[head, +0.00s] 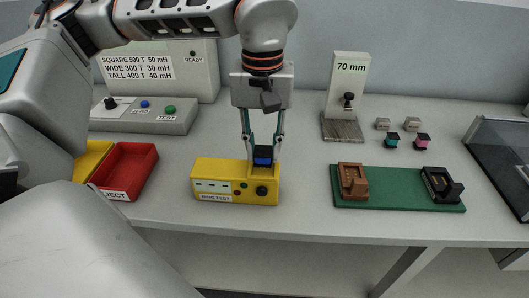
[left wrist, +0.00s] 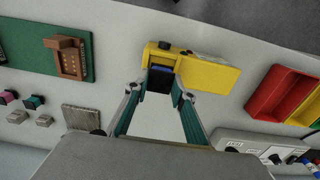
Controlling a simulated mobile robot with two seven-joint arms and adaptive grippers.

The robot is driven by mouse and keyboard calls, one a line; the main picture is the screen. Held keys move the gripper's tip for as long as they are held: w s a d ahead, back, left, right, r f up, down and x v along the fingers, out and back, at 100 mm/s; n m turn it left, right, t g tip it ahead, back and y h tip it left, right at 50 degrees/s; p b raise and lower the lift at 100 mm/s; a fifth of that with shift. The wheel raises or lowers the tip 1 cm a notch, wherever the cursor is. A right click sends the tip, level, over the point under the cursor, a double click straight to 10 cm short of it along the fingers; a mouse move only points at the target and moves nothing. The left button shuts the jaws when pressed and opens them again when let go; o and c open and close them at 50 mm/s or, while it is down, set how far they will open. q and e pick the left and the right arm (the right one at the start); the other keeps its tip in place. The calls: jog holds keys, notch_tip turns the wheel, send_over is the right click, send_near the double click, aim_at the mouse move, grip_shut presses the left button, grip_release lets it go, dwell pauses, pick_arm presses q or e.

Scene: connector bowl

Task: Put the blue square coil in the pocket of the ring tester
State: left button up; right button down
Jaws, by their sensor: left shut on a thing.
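The blue square coil (head: 263,156), blue with black ends, is between the fingertips of my left gripper (head: 264,150). The gripper is shut on it and points down. The coil (left wrist: 160,79) also shows in the left wrist view, at the near edge of the yellow ring tester (left wrist: 208,73). In the head view the ring tester (head: 212,170) is a yellow box with a black knob and small buttons. The coil is at the ring tester's back right part; I cannot tell whether it sits in the pocket, which is hidden. My right gripper is not in view.
A red bin (head: 130,170) stands at the left beside a yellow one (head: 92,158). A green board (head: 398,196) with a brown and a black connector lies at the right. A 70 mm stand (head: 345,90) and small coils (head: 422,140) are behind it. The table between tester and board is clear.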

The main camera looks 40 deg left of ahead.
pick_arm(q)
jog(key=shift+f, duration=0.8)
jog(key=shift+r, duration=0.1)
jog(key=o, duration=1.1)
